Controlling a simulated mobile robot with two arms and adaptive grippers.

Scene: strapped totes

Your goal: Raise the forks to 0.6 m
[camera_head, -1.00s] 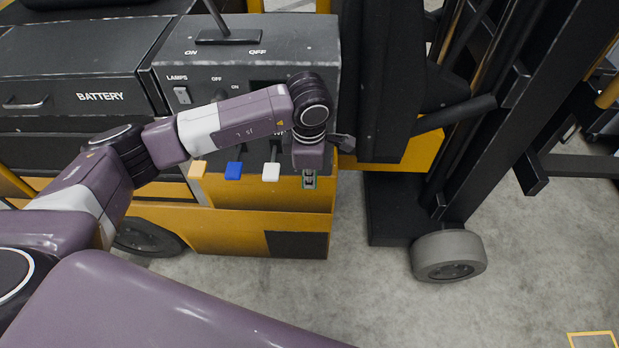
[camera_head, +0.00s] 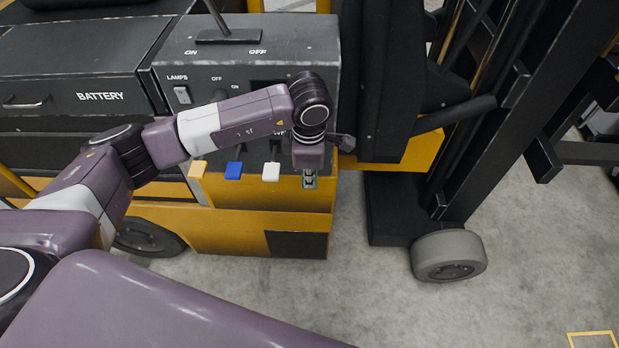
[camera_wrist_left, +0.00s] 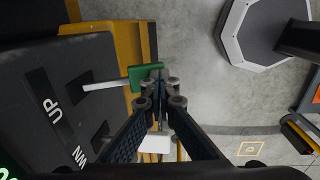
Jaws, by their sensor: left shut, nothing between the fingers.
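The green lever (camera_head: 310,182) sticks out from the dark control panel, mostly behind my left gripper. The left wrist view shows its green knob (camera_wrist_left: 145,77) and pale stem beside the UP label. My left gripper (camera_head: 309,175) is shut and empty, its fingertips at the knob; they seem to touch it. The dark carriage part (camera_head: 545,159) sits by the mast (camera_head: 497,110) at the right. The fork tips and their height are not visible. My right gripper is out of view.
Grey floor (camera_head: 350,300) is clear in front of the truck; a grey wheel (camera_head: 448,256) is at the mast's foot.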

